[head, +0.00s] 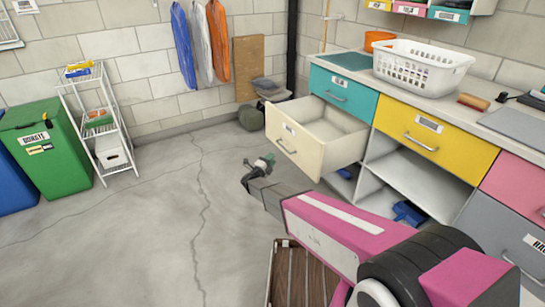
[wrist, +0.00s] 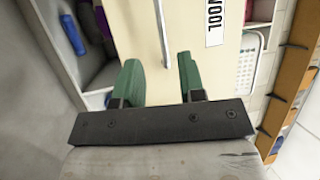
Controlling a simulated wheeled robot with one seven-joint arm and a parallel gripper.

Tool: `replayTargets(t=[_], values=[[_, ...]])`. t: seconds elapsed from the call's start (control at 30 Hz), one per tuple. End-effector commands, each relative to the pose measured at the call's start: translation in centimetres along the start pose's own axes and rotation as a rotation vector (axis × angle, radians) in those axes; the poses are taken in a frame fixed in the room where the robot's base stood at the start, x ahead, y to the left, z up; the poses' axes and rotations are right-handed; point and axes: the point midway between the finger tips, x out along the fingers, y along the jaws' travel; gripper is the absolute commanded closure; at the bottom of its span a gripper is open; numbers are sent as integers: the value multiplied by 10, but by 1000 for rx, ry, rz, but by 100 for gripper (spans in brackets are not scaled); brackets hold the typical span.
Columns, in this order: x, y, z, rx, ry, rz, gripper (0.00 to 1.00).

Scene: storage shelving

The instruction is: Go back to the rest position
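My gripper (head: 262,164) is at the end of my extended arm, in front of and below the open cream drawer (head: 302,150). In the wrist view, the two green fingers of my gripper (wrist: 158,72) are spread apart with nothing held between them. The drawer's handle (wrist: 162,32) shows just beyond the fingertips, next to a label reading WOOL (wrist: 214,20). In the head view, the handle (head: 286,146) looks close to my gripper but apart from it.
The counter carries a white laundry basket (head: 420,68). Below it are a teal drawer (head: 343,90), a yellow drawer (head: 436,134) and open shelves with a blue item (head: 408,212). A white rack (head: 100,125) and green bin (head: 48,150) stand left. Floor (head: 160,220) between is clear.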

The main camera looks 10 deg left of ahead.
Motion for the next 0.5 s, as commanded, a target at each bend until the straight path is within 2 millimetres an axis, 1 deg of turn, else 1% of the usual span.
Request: replayTargets(t=[0.13,0.23,0.4,0.5], values=[[7,-6,-4,-18,-44,8,63],[18,-15,-9,-57,-126,23,63],[38,-34,-20,-173,-339,59,63],[44,-43,-30,-261,-475,84,63]])
